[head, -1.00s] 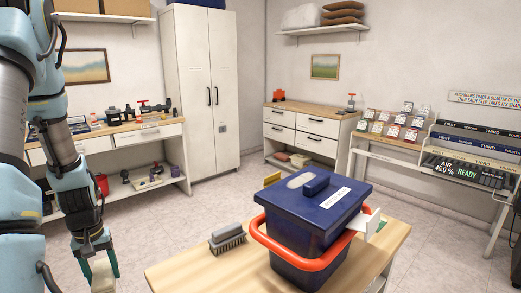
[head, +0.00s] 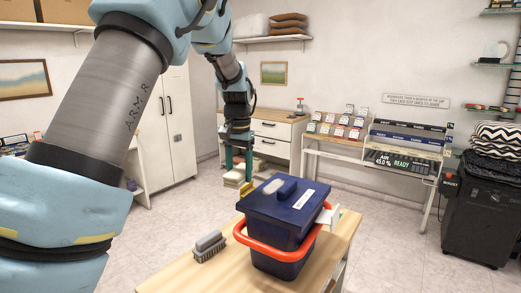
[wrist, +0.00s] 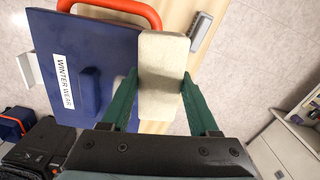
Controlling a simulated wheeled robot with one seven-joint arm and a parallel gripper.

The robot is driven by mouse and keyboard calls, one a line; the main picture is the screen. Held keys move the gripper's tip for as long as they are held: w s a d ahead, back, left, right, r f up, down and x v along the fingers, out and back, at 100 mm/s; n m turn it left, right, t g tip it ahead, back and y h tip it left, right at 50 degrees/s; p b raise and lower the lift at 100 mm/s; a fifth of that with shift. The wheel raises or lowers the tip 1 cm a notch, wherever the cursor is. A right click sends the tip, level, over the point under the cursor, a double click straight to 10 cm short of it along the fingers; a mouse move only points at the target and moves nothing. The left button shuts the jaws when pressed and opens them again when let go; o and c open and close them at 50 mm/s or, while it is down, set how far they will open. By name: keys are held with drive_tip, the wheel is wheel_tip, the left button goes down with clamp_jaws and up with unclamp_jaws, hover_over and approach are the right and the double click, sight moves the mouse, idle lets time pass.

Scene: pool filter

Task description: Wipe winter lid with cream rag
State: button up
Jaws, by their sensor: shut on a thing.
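The winter lid (head: 283,207) is the dark blue top of a bin with a red-orange handle, standing on the wooden table. It has a raised blue grip and a white label, which reads "WINTER WEAR" in the wrist view (wrist: 62,80). My gripper (head: 237,160) is at the lid's far left side in the head view. In the wrist view its green fingers (wrist: 160,95) are shut on the cream rag (wrist: 162,70), a thick block overlapping the lid's edge. I cannot tell whether it touches the lid.
A grey brush (head: 208,245) lies on the wooden table (head: 175,280) left of the bin. A drawer unit (head: 270,135) stands behind my gripper.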

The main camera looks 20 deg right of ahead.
drive_tip(key=s+d+r+m, duration=0.1)
drive_tip(key=s+d+r, duration=0.2)
drive_tip(key=d+r, duration=0.2)
drive_tip(key=shift+s+m, duration=0.15)
drive_tip(key=shift+m, duration=0.15)
drive_tip(key=shift+d, duration=0.1)
drive_tip(key=shift+p, duration=0.45)
drive_tip(key=b, duration=0.3)
hover_over(260, 198)
drive_tip(key=shift+f, duration=2.8)
